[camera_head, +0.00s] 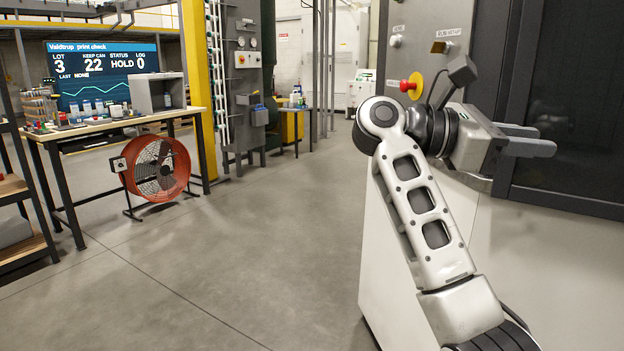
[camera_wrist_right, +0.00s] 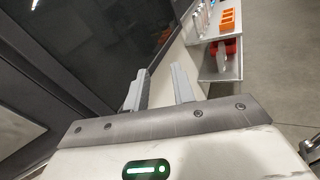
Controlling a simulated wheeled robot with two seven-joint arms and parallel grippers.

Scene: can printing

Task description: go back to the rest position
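My right gripper (camera_head: 541,139) is raised at the right of the head view, in front of the dark panel of the grey machine (camera_head: 577,100). Its two grey fingers point right and stand apart. In the right wrist view my right gripper (camera_wrist_right: 160,73) shows a clear gap between the fingers, with nothing held. My left gripper is in neither view.
A red emergency stop button (camera_head: 408,86) and a switch panel are on the machine beside my right arm. A red fan (camera_head: 158,168) stands by the workbench (camera_head: 100,131) at left. The screen (camera_head: 104,70) reads lot 3, keep can 22, status HOLD. The middle floor is clear.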

